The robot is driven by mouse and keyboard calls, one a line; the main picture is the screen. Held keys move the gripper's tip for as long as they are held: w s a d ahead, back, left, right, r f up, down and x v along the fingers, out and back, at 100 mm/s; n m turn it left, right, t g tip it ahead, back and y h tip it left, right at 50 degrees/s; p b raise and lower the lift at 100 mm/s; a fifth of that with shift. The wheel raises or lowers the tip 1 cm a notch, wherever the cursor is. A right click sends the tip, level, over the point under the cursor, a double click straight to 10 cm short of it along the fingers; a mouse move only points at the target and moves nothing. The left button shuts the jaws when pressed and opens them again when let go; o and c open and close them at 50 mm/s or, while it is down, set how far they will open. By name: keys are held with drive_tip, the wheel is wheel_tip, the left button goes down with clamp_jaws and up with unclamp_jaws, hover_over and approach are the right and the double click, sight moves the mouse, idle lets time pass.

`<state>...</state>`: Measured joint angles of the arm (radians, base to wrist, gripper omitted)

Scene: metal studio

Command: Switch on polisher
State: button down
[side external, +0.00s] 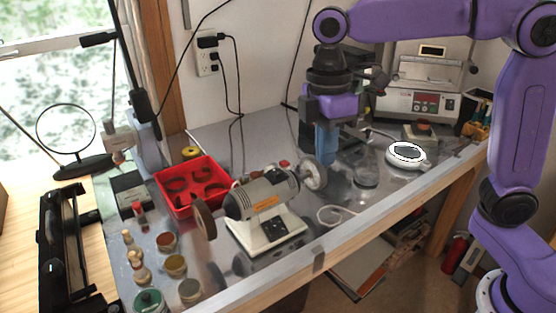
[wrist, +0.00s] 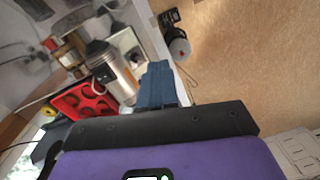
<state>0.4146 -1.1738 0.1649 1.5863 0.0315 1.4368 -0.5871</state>
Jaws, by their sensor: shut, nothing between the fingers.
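The polisher (side external: 262,197) is a grey bench motor with a brown wheel on its left and a pale wheel on its right. It stands on a white base (side external: 247,238) with a dark panel on its front; I cannot make out whether the switch is on or off. The polisher's silver body also shows left of my fingers in the wrist view (wrist: 118,80). My gripper (side external: 326,160) hangs fingers down, its blue fingers shut and empty. In the side view it appears just above and right of the pale wheel; contact cannot be told. The blue fingertips show in the wrist view (wrist: 159,66).
A red tray (side external: 207,196) lies behind the polisher at left. Small jars (side external: 175,266) and wooden pieces stand at front left. A white round device (side external: 406,156) sits at right, with a grey machine (side external: 422,85) behind.

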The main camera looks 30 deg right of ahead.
wheel_tip(320, 180, up, 5)
drive_tip(key=n, duration=0.2)
hover_over(279, 173)
drive_tip(key=shift+w+r+n+g, duration=0.15)
drive_tip(key=shift+w+n+g, duration=0.2)
drive_tip(key=shift+w, duration=0.7)
drive_tip(key=f, duration=0.4)
drive_tip(key=s+f, duration=0.1)
drive_tip(key=f, duration=0.9)
drive_tip(key=shift+s, duration=0.4)
